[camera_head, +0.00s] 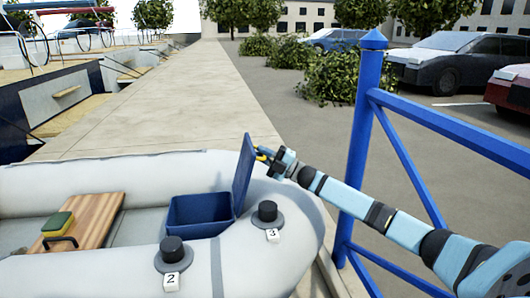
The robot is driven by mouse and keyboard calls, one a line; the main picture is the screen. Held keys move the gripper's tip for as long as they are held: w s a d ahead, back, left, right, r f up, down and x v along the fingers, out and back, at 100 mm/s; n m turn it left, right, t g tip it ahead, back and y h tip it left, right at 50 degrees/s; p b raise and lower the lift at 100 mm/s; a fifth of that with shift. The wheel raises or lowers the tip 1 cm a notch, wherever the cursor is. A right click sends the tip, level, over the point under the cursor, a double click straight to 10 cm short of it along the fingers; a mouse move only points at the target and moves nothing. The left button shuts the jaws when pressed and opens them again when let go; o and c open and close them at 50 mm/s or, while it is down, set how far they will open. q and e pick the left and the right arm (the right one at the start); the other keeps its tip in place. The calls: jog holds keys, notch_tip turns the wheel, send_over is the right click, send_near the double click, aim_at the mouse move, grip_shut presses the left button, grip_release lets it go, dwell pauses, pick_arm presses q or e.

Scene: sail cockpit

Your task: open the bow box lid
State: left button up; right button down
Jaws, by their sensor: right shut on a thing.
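The blue bow box (196,216) sits inside the bow of the grey inflatable boat (110,168). Its blue lid (243,175) stands raised, close to upright, at the box's right side, and the inside of the box shows. My right gripper (266,155) comes in from the right and is shut at the lid's upper right edge, where a small yellow piece shows between the fingers. Its fingertips are small and partly hidden by the lid. My left gripper is not in view.
Black valves marked 2 (174,251) and 3 (267,213) stand on the boat's tube near the box. A blue railing (358,150) stands close beside my right arm.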

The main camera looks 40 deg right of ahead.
aim_at(246, 152)
jog(key=w+a+p, duration=0.1)
jog(key=a+r+n+g+p, duration=0.1)
jog(key=a+p, duration=0.1)
jog(key=w+a+r+g+p, duration=0.1)
jog(key=a+p, duration=0.1)
jog(key=shift+w+r+h, duration=0.1)
jog(key=shift+w+h, duration=0.25)
jog(key=shift+h, duration=0.05)
jog(key=c, duration=1.2)
grip_release()
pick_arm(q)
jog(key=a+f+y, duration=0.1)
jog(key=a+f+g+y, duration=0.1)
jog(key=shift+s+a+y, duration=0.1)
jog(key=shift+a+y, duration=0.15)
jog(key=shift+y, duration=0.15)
pick_arm(e)
jog(key=shift+s+d, duration=0.2)
jog(key=shift+s, duration=0.05)
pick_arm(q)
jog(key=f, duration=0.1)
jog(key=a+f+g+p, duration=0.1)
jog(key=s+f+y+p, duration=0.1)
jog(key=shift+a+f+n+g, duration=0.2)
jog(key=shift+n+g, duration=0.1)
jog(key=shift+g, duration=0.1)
pick_arm(e)
jog(key=v, duration=1.3)
jog(key=shift+s, duration=0.1)
